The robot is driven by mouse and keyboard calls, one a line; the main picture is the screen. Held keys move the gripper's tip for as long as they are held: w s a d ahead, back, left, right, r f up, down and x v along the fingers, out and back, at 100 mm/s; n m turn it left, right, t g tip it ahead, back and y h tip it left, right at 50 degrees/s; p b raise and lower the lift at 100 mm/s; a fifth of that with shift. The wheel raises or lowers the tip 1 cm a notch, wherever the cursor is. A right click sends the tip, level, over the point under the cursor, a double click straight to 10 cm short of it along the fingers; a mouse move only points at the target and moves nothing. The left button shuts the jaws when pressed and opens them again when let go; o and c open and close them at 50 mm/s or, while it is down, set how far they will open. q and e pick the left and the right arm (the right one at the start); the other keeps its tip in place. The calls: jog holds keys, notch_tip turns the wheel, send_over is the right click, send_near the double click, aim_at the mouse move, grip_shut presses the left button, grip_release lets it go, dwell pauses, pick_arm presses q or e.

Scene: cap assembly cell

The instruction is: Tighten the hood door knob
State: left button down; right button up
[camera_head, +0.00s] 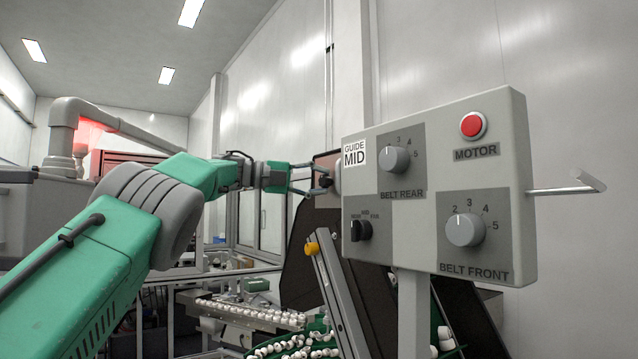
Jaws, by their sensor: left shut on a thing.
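My left arm reaches in from the left, and my left gripper (322,181) is at the left edge of the control panel. Its fingers are shut on the hood door knob (338,176), a grey round piece in front of a dark brown plate (325,160). The panel hides part of the knob, and the fingers cover some of it, so the exact grip is hard to see. My right gripper is not in view.
The grey control panel (430,235) on a post stands close on the right, with several dials, a red motor button (472,125) and a handle (570,187) at its side.

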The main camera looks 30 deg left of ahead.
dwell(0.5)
pick_arm(q)
jog(key=c, duration=1.4)
grip_release()
jog(key=shift+o, duration=1.1)
jog(key=shift+w+f, duration=0.15)
jog(key=shift+w, duration=0.25)
jog(key=shift+s+a, duration=0.25)
jog(key=shift+s, duration=0.05)
jog(key=v, duration=1.1)
jog(key=shift+a, duration=0.3)
jog(key=shift+d, duration=0.2)
jog(key=shift+a, duration=0.1)
